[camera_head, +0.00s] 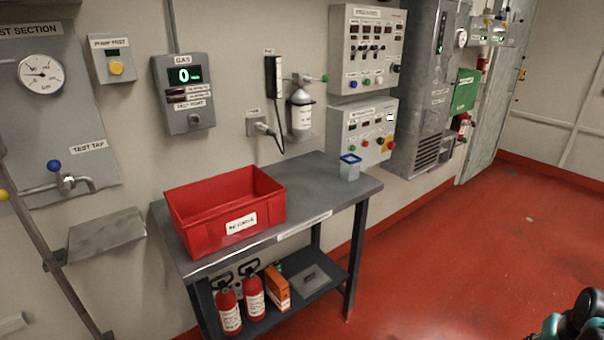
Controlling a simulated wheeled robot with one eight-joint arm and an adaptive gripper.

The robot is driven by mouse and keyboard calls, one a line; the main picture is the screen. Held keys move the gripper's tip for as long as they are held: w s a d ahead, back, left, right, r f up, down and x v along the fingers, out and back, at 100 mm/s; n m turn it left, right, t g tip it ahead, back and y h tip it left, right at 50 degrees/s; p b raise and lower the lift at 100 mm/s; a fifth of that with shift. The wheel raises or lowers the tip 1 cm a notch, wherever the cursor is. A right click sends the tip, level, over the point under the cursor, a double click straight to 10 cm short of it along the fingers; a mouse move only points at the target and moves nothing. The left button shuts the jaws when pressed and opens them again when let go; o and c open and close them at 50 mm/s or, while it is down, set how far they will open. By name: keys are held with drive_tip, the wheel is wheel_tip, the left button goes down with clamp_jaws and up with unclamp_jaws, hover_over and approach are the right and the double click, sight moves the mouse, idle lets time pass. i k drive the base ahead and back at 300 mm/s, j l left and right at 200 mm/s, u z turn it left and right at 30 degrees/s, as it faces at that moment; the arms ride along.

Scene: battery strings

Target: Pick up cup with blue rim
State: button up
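The cup with a blue rim (349,168) stands upright on the grey metal table (334,190), near the table's right end and close to the wall. It is pale and looks translucent, with a blue band around its top. Nothing touches it or stands in front of it. A black and teal part of my arm shows at the bottom right corner, far from the cup. My gripper's fingers do not show.
A red crate (190,236) fills the left half of the table. Fire extinguishers (254,297) and an orange box (277,288) are on the lower shelf. Control panels (363,128) hang on the wall behind the cup. The red floor (450,250) to the right is clear.

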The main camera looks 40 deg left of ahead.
sight(350, 164)
drive_tip(key=u, duration=1.25)
